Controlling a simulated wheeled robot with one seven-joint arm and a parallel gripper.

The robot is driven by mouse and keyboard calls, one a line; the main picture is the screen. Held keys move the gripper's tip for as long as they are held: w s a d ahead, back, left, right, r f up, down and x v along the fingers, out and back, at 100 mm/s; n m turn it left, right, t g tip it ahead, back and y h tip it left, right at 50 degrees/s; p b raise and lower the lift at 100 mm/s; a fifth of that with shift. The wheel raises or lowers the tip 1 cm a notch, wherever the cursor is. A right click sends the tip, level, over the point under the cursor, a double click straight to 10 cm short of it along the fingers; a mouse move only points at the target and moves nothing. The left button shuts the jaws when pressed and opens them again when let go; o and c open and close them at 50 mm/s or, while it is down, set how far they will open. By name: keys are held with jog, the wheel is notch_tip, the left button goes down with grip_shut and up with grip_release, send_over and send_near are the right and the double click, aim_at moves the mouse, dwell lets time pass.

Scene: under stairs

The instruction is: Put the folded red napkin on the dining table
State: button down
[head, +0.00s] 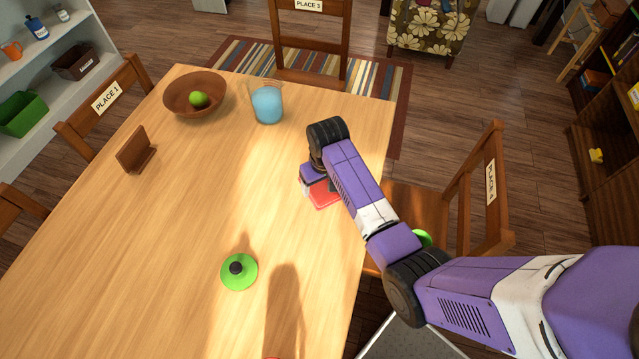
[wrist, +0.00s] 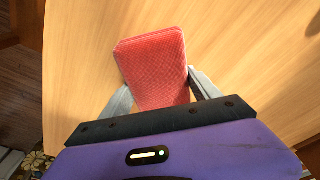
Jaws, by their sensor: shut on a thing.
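The folded red napkin (wrist: 154,68) is between the fingers of my gripper (wrist: 158,95) in the wrist view. My gripper is shut on it. In the head view the napkin (head: 323,196) shows partly below my gripper (head: 312,186), near the right edge of the dining table (head: 170,220). My arm hides part of the napkin. The wooden table top lies under it; I cannot tell whether the napkin touches the wood.
A wooden bowl (head: 181,97) with a green fruit (head: 199,99), a blue-filled pitcher (head: 267,104), a brown holder (head: 136,150) and a green lid (head: 239,272) stand on the table. A chair marked PLACE 4 (head: 480,200) is at the right. The table's middle is clear.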

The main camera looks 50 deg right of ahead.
jog(key=shift+f, duration=0.3)
jog(key=shift+c, duration=0.8)
grip_release()
